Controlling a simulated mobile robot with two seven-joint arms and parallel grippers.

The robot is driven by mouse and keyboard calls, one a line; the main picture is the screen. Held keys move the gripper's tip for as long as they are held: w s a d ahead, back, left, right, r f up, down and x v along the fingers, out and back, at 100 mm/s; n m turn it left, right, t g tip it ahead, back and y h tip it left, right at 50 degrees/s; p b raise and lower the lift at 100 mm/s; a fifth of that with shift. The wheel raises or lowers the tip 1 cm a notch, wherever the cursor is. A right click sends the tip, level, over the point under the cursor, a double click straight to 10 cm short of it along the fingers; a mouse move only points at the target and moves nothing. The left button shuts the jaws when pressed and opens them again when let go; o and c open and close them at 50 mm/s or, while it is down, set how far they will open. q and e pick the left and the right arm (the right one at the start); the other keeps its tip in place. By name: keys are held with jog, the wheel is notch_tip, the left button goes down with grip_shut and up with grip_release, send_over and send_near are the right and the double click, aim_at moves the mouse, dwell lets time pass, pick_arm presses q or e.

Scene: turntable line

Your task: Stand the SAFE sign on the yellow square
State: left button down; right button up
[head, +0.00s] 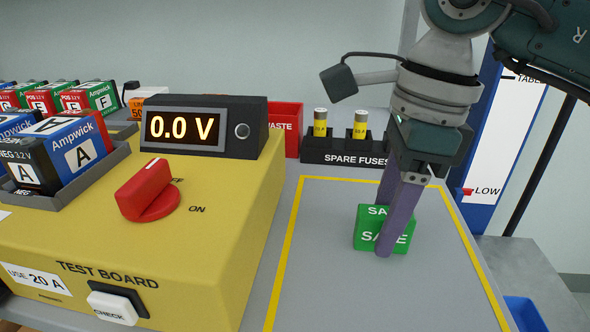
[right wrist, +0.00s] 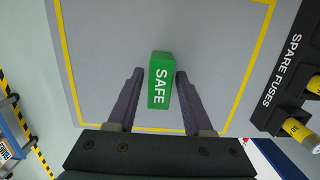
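The green SAFE sign (head: 370,232) stands on the grey surface inside the yellow square (head: 285,255), right of its middle in the head view. In the right wrist view the sign (right wrist: 160,80) shows its white lettering between my fingers. My right gripper (head: 384,225) reaches down over the sign with one purple finger on each side. The fingers (right wrist: 159,73) are open; a gap shows on the left of the sign, and the right finger is very close to it. I cannot tell whether it touches. My left gripper is not in view.
The yellow test board (head: 225,235) with a red knob (head: 146,190) and a voltage display (head: 185,130) stands on the left. A black spare fuses rack (head: 335,157) and a red waste bin (head: 286,118) are behind. Inside the square, the area left of the sign is clear.

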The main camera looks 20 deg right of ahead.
jog(key=shift+o, duration=0.7)
jog(key=shift+r, duration=0.1)
jog(key=shift+r, duration=0.3)
notch_tip(320, 180, up, 12)
jog(key=d+p, duration=0.1)
jog(key=p, duration=0.1)
jog(key=shift+s+d+f, duration=0.15)
jog(key=shift+s+f, duration=0.1)
jog(key=shift+s, duration=0.15)
